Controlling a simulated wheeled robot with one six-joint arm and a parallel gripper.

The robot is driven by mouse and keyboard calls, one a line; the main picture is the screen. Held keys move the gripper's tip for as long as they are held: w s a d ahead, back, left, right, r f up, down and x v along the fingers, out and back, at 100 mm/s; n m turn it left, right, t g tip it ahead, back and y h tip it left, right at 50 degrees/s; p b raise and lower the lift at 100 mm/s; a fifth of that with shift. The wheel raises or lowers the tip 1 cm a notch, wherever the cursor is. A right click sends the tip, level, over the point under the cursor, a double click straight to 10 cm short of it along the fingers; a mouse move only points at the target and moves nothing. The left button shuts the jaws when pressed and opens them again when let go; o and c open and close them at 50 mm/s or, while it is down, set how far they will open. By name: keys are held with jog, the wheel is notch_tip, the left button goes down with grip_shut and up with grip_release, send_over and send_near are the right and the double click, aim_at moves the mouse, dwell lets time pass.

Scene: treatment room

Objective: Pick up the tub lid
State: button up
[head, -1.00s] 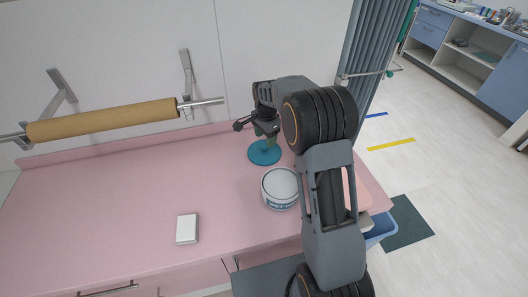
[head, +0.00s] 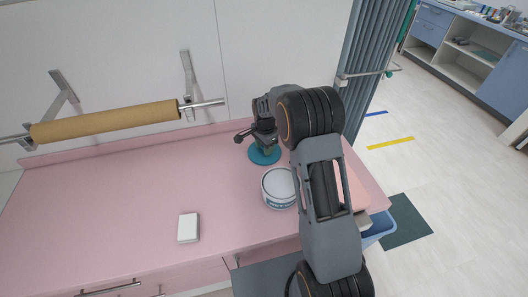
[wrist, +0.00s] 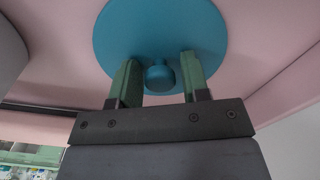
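The tub lid (head: 265,158) is a flat teal disc lying on the pink counter behind the tub. In the wrist view the lid (wrist: 200,40) fills the upper middle, with a small round knob (wrist: 160,76) at its centre. My gripper (wrist: 158,82) is open, with one green finger on each side of the knob and a gap visible on both sides. In the head view my gripper (head: 265,147) is over the lid and hides part of it. The white tub (head: 279,187) with a blue label stands in front of the lid, its top without a lid.
A small white box (head: 188,228) lies on the pink counter (head: 110,205) at the front. A brown paper roll (head: 105,121) hangs on wall brackets at the back left. A blue bin (head: 378,228) stands off the right end. The counter's left part is clear.

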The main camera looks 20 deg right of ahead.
jog(key=c, duration=0.7)
jog(key=shift+r, duration=0.1)
